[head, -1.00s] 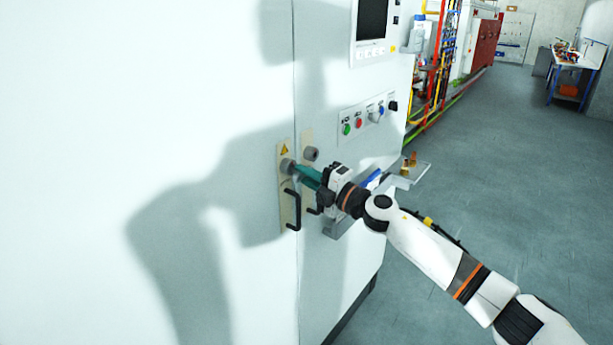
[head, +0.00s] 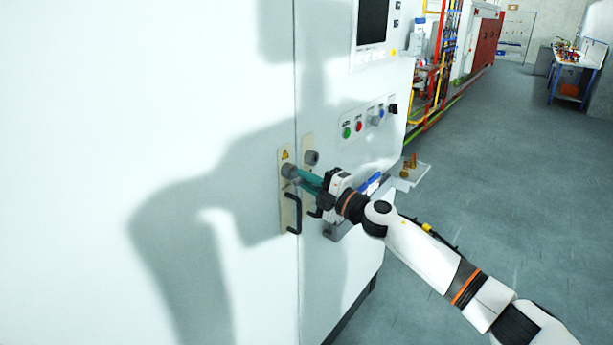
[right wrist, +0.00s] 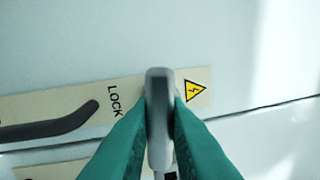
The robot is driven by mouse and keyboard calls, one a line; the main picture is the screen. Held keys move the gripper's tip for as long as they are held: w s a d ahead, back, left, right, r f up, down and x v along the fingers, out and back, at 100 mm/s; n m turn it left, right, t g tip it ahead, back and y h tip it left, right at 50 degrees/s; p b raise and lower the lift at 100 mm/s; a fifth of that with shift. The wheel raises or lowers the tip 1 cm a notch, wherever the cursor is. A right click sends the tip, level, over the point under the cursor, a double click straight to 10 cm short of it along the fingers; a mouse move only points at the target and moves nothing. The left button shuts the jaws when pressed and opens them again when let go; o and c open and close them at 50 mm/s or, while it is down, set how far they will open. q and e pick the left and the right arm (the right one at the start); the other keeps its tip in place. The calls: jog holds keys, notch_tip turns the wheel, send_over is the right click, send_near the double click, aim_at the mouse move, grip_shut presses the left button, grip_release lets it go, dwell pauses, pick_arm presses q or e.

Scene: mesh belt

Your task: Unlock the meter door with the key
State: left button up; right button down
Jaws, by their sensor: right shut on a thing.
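The white meter door (head: 215,80) fills the left of the head view. Its beige lock plate (head: 287,215) has a yellow warning triangle, a grey round lock (head: 289,171) and a black handle (head: 294,212). My right gripper (head: 297,179), with teal fingers, is at the lock. In the right wrist view its fingers (right wrist: 158,125) are shut on a grey key (right wrist: 158,90), seen end-on in front of the plate (right wrist: 62,107) beside the word LOCK. The key hides the lock there, so I cannot tell how deep it sits. My left gripper is out of view.
A second plate with a grey round lock (head: 312,157) is on the adjoining panel, close to my right gripper. Buttons (head: 358,127) and a screen (head: 373,20) are above. The floor (head: 480,180) is clear.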

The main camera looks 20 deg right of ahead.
jog(key=shift+m+p, duration=1.15)
jog(key=shift+m, duration=0.15)
jog(key=shift+r+m+p, duration=0.15)
jog(key=shift+m+p, duration=0.15)
jog(key=shift+p, duration=0.2)
jog(key=shift+m+t+h+p, duration=0.3)
jog(key=shift+m+h+p, duration=0.1)
jog(key=shift+m+p, duration=1.05)
jog(key=shift+m, duration=0.25)
jog(key=shift+d, duration=0.1)
